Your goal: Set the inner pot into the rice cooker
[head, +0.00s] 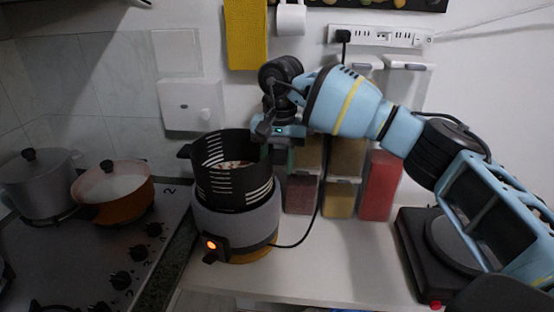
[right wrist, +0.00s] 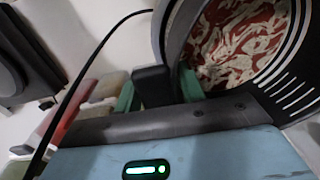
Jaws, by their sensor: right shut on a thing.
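The black inner pot (head: 232,192) has slotted walls and red and white contents. It is upright at the mouth of the grey rice cooker (head: 236,222); its lower edge meets the cooker's rim in the picture, and I cannot tell how far down it sits. The cooker has an orange lit switch on its front. My right gripper (head: 266,150) is at the pot's right side, shut on its black handle (right wrist: 153,84). The right wrist view shows the green fingers on both sides of that handle. My left gripper is out of view.
A grey lidded pot (head: 38,185) and an orange pan (head: 112,188) stand on the stove (head: 95,245) at left. Spice dispensers (head: 340,190) line the wall behind. A black appliance (head: 410,255) is at right. A black cable crosses the counter, whose middle is otherwise clear.

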